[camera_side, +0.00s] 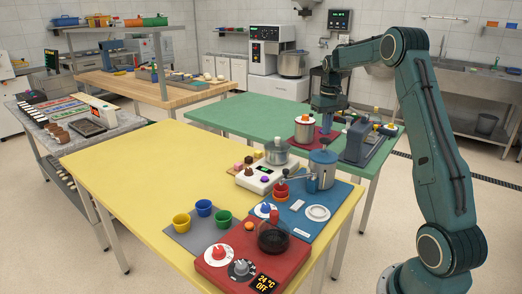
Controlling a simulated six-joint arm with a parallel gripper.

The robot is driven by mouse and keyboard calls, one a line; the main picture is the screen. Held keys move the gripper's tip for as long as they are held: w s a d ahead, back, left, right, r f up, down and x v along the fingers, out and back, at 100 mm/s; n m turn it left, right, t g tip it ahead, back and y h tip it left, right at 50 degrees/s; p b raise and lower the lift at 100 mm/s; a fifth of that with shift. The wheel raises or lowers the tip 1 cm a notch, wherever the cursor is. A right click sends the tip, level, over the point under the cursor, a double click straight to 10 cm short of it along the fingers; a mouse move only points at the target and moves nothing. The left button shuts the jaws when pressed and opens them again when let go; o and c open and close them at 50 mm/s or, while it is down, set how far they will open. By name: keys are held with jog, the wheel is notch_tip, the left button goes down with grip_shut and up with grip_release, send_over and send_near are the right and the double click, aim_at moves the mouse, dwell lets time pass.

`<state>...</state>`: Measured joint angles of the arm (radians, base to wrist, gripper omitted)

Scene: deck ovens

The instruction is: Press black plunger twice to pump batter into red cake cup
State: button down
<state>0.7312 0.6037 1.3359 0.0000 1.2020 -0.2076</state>
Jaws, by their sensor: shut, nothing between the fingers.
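A grey-blue canister (322,170) with a blue side fitting stands on a blue mat (345,193) on the yellow table. The black plunger appears as a small dark top (325,143) on this canister. My gripper (326,124) points down above the canister, shut and empty. It appears a little above the plunger; contact is too small to tell.
Blue, yellow and green cups (181,222) stand on a grey mat. A red hotplate unit (240,268) with a dark pan is at the front. A white scale with a pot (277,152) is left of the canister. The left of the yellow table is clear.

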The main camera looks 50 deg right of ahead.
aim_at(325, 138)
jog(key=shift+f, duration=2.05)
jog(key=shift+r, duration=2.05)
jog(key=shift+f, duration=1.95)
jog(key=shift+r, duration=1.95)
jog(key=shift+r, duration=0.2)
